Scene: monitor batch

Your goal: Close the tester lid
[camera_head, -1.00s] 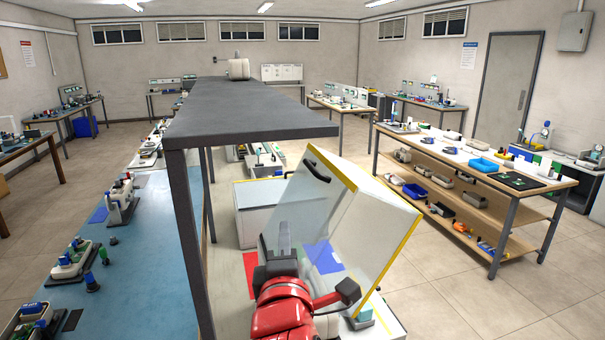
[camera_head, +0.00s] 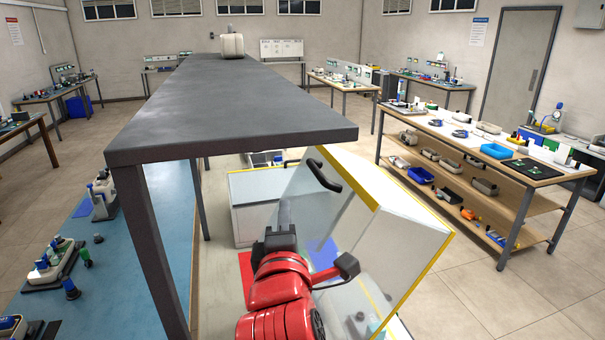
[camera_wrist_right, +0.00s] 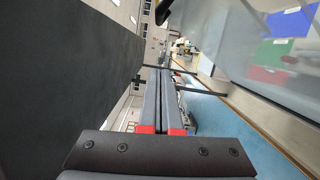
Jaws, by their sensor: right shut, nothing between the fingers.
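The tester lid (camera_head: 400,235) is a clear cover with yellow edges and a white side panel. It stands raised and tilted, with a black curved handle (camera_head: 324,177) at its upper edge. My right gripper (camera_head: 285,208) is shut and empty, left of the handle and apart from it, by the lid's clear front face. In the right wrist view the shut fingers (camera_wrist_right: 165,78) point away from the camera, and the clear lid panel (camera_wrist_right: 245,55) shows at right. The tester's base is partly hidden by my red arm. My left gripper is out of view.
A dark raised shelf (camera_head: 230,105) on metal legs runs close to the left of my right gripper. Below it is a blue bench (camera_head: 100,260) with several devices. A wooden workbench (camera_head: 420,128) stands at right, with open floor in front of it.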

